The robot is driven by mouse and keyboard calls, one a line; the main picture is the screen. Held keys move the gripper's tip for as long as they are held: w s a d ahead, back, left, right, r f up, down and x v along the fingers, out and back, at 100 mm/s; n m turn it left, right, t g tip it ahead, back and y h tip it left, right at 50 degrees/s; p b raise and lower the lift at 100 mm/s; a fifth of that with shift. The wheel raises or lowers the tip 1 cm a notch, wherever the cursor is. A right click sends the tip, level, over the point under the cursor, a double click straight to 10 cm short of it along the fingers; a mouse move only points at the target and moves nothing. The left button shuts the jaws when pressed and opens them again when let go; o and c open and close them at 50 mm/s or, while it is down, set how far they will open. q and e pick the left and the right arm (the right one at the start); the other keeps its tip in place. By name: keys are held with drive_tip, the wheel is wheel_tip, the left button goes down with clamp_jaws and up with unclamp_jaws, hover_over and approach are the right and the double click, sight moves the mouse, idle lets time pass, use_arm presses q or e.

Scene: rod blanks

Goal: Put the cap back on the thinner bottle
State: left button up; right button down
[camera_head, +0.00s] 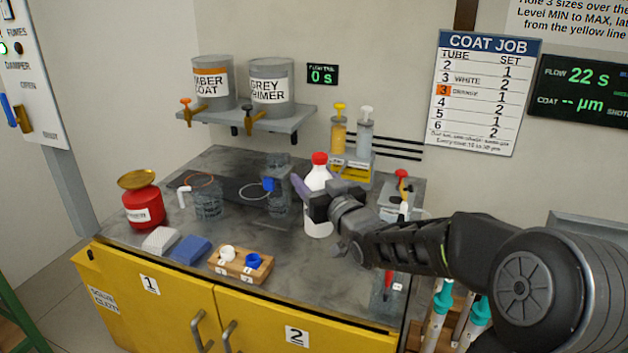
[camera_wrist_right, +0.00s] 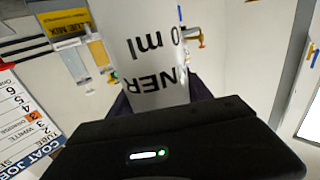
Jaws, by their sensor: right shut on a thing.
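The thinner bottle (camera_head: 317,178) is white and stands upright at the right-middle of the bench, with a red cap (camera_head: 320,158) at its top. Whether the cap is fully seated cannot be told. My right gripper (camera_head: 314,199) is around the bottle's middle and shut on it, hiding part of its body. In the right wrist view the bottle's label (camera_wrist_right: 160,65) shows upside down, with "NER" and "0 ml" readable. The cap is out of that view. My left gripper is not in view.
Glass jars (camera_head: 209,203) and a blue-marked beaker stand left of the bottle. A wooden block (camera_head: 241,266) with white and blue caps lies in front. A red can (camera_head: 142,205) is far left. A pump stand (camera_head: 352,170) is behind.

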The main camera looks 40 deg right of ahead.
drive_tip(key=shift+r, duration=0.1)
drive_tip(key=c, duration=1)
unclamp_jaws()
drive_tip(key=shift+c, duration=0.2)
clamp_jaws()
